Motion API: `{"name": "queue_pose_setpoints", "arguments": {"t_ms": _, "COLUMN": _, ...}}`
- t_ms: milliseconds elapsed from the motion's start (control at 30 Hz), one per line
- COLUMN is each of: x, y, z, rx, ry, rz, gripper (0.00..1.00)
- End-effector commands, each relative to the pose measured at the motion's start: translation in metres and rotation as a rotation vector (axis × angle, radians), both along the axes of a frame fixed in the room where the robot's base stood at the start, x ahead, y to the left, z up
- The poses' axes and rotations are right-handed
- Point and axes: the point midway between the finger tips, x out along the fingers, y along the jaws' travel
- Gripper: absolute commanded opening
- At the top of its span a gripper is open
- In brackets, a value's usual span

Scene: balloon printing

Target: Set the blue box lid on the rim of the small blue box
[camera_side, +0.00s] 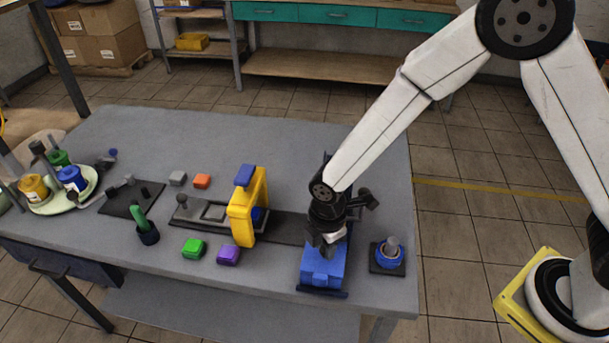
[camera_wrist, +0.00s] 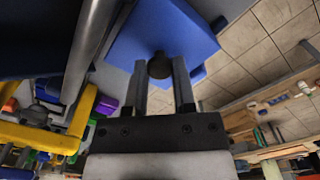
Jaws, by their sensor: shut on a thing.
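My gripper (camera_side: 325,240) is low over the front right of the table. In the wrist view its two fingers (camera_wrist: 160,78) are shut on the dark knob of the blue box lid (camera_wrist: 165,30). The lid is a flat blue square, seen past the fingertips. In the side view blue surfaces (camera_side: 322,268) lie right under the gripper, above a dark base. I cannot tell there where the lid ends and the small blue box begins, or whether they touch. The lid hides what is beneath it in the wrist view.
A yellow frame (camera_side: 244,208) stands left of my gripper on a dark track. A round blue part with a grey top (camera_side: 390,253) sits close on the right. Green (camera_side: 194,248) and purple (camera_side: 229,255) blocks lie to the left. The table's front edge is near.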

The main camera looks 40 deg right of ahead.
Motion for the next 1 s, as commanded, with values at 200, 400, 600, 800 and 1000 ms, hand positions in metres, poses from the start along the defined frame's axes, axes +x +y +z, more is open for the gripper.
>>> {"name": "queue_pose_setpoints", "arguments": {"t_ms": 200, "x": 0.000, "y": 0.000, "z": -0.002, "rx": 0.000, "ry": 0.000, "rz": 0.000, "gripper": 0.00}}
{"name": "queue_pose_setpoints", "arguments": {"t_ms": 400, "x": 0.000, "y": 0.000, "z": -0.002, "rx": 0.000, "ry": -0.001, "rz": 0.000, "gripper": 0.74}}
{"name": "queue_pose_setpoints", "arguments": {"t_ms": 600, "x": 0.000, "y": 0.000, "z": -0.002, "rx": 0.000, "ry": 0.000, "rz": 0.000, "gripper": 0.74}}
{"name": "queue_pose_setpoints", "arguments": {"t_ms": 800, "x": 0.000, "y": 0.000, "z": 0.000, "rx": 0.000, "ry": -0.001, "rz": 0.000, "gripper": 0.74}}
{"name": "queue_pose_setpoints", "arguments": {"t_ms": 1000, "x": 0.001, "y": 0.000, "z": 0.011, "rx": 0.001, "ry": -0.002, "rz": 0.000, "gripper": 0.74}}
